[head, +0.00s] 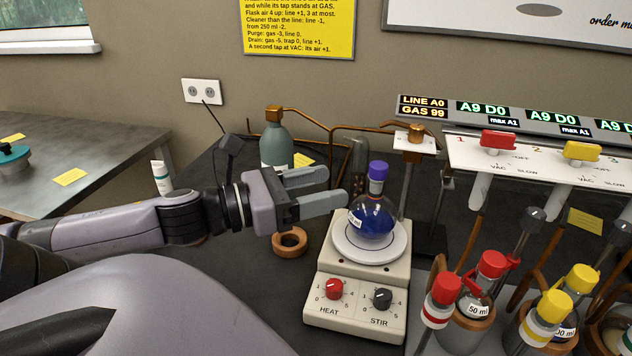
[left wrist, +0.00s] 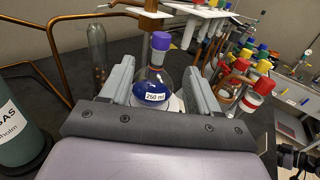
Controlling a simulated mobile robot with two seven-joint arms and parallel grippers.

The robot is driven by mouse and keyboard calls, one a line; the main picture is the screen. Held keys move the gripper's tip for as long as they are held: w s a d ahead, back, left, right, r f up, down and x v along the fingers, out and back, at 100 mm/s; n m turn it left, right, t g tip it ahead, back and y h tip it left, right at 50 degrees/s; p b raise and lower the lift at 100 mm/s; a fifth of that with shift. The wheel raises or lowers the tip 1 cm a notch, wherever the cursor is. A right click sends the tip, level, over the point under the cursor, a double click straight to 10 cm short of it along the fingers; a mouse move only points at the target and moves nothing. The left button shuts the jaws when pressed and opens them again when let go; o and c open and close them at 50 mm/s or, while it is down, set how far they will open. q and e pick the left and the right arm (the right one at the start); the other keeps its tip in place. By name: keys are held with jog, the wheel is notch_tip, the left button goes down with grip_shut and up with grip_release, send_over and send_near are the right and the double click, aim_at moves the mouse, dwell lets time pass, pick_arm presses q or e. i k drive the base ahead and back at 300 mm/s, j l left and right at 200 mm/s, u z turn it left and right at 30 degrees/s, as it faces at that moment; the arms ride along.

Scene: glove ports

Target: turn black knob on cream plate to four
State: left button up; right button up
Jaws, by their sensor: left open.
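The cream hotplate (head: 352,262) stands on the dark bench in the head view. The black knob (head: 380,298) is on its front at right, above the word STIR, with a 0 to 5 scale. Its pointer is too small to read surely. A red knob (head: 334,289) for HEAT is to its left. A round flask (head: 372,219) with blue liquid and a purple cap sits on the round top. My left gripper (head: 336,187) is open and empty, left of the flask and above knob height. In the left wrist view the flask (left wrist: 152,92) shows between the fingers (left wrist: 160,85).
A wooden ring (head: 290,243) lies left of the hotplate. A grey-green bottle (head: 277,145) and copper tubing stand behind my gripper. Red- and yellow-capped flasks (head: 470,300) crowd the right side. The valve panel (head: 540,158) is at back right.

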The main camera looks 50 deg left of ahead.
aim_at(382, 296)
jog(key=k, duration=1.5)
